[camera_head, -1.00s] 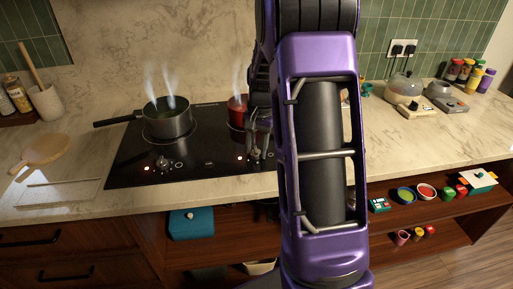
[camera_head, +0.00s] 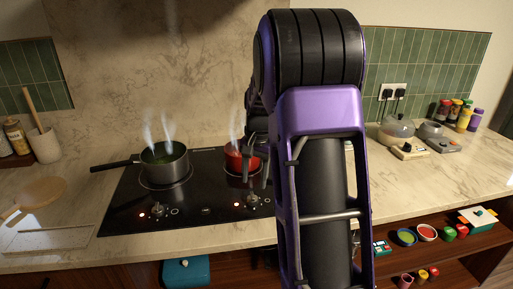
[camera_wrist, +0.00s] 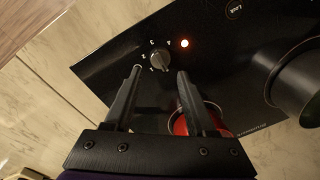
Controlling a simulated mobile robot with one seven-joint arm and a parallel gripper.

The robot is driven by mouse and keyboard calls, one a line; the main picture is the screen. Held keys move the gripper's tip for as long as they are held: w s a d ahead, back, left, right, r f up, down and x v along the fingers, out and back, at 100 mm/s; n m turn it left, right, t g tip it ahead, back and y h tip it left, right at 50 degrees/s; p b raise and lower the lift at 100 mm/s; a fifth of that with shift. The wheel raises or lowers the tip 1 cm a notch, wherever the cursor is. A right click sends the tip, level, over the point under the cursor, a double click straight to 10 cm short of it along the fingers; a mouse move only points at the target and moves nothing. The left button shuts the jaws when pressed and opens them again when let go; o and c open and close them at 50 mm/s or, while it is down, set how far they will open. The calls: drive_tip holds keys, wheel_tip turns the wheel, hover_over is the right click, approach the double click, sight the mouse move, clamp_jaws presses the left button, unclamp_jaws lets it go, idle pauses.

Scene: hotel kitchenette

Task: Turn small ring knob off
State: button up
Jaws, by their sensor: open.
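The right-hand hob knob (camera_head: 252,200) is black and stands at the front of the black glass hob, in front of the red pot (camera_head: 239,156). A red light glows just left of it. My gripper (camera_head: 257,182) is above and behind this knob, partly hidden by my arm. In the wrist view, the knob (camera_wrist: 160,60) shows just beyond and between the two fingertips of my gripper (camera_wrist: 159,70), with a lit red light beside it. The fingers are apart with nothing between them. The red pot (camera_wrist: 188,121) shows behind the right finger.
A grey pot (camera_head: 164,158) steams on the left ring, its handle pointing left. The left knob (camera_head: 160,211) also has a red light. A wooden board (camera_head: 38,193) lies left of the hob. Small appliances (camera_head: 408,150) and jars stand at the right.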

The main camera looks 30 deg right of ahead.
wheel_tip(320, 180, up, 11)
drive_tip(key=shift+s+d+p, duration=0.25)
drive_tip(key=shift+s+p, duration=0.1)
drive_tip(key=shift+p, duration=0.1)
